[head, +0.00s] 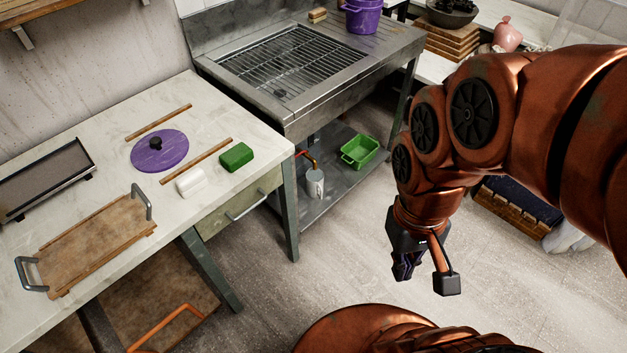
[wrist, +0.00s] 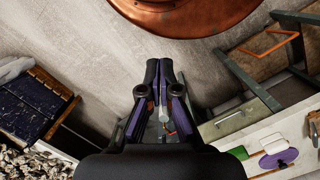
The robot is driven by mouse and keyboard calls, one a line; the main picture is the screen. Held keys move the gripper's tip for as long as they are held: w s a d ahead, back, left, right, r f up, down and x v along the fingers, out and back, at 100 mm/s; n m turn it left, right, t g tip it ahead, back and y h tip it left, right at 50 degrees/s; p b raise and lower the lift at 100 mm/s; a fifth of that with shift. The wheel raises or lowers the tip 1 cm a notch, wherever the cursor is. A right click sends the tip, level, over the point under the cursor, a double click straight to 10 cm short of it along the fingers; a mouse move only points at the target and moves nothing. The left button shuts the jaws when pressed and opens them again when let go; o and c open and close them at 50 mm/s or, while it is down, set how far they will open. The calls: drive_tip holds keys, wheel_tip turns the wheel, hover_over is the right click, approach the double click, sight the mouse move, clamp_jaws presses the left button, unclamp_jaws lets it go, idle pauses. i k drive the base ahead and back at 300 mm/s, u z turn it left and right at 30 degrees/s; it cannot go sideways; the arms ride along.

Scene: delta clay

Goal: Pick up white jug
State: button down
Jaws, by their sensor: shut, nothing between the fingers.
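A white jug-like vessel (head: 315,183) stands upright on the low metal shelf under the sink, beside an orange-red pipe. A pale shape shows between my fingers in the wrist view, but I cannot tell for sure that it is this vessel. A smaller white rounded thing (head: 190,181) lies on the worktop next to a green block; it also shows in the wrist view (wrist: 271,141). My gripper (head: 404,270) hangs over the floor, right of the shelf and apart from both white things. Its dark fingers (wrist: 160,66) are shut and empty.
A green crate (head: 360,152) sits on the shelf right of the vessel. The steel sink unit (head: 291,106) overhangs the shelf. The worktop (head: 100,130) holds a purple lid (head: 160,150) and a wooden tray (head: 62,260). Clear floor lies between the shelf and my gripper.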

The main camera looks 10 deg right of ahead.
sight(315, 179)
drive_tip(key=z, duration=1.45)
drive_tip(key=i, duration=1.4)
drive_tip(key=u, duration=2.8)
